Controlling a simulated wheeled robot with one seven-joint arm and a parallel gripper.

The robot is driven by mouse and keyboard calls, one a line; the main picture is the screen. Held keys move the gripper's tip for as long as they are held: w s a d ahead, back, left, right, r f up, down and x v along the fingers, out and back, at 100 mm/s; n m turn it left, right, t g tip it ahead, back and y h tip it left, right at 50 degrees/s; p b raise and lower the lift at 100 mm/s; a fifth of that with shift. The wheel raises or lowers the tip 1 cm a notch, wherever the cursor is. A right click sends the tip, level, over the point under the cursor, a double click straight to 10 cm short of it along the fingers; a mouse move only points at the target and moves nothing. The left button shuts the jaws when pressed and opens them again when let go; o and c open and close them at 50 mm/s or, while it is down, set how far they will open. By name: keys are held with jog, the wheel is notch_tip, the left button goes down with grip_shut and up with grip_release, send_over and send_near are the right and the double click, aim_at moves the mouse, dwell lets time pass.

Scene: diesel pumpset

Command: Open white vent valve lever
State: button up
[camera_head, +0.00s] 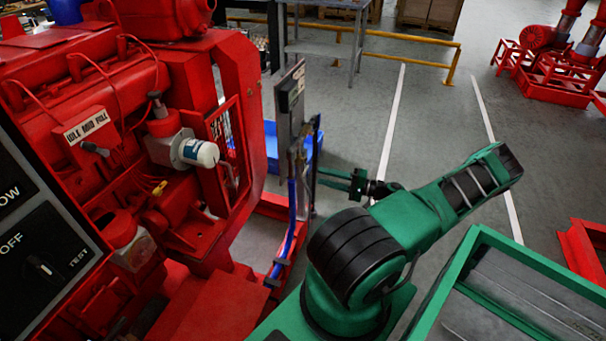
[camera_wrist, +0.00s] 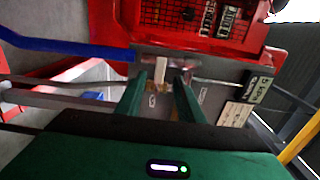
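In the wrist view a small white lever (camera_wrist: 160,70) stands upright in the picture in front of a grey plate. My gripper (camera_wrist: 159,78) is open, its two green fingers apart. The lever shows between the fingertips, nearer the left one; I cannot tell how far beyond them it is, and no contact is visible. In the head view my gripper (camera_head: 356,183) is to the right of the narrow grey panel (camera_head: 290,105) with its pipes, pointing left at it. The lever cannot be made out there.
A blue hose (camera_head: 288,220) runs down beside the panel, and a blue bar-like hose crosses the wrist view's upper left (camera_wrist: 65,45). The red engine (camera_head: 130,120) is left of the panel. A green-framed bin (camera_head: 530,290) stands at front right.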

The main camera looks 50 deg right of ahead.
aim_at(306, 172)
jog(key=x, duration=0.8)
jog(key=shift+w+a, duration=0.15)
jog(key=shift+w, duration=0.05)
grip_shut()
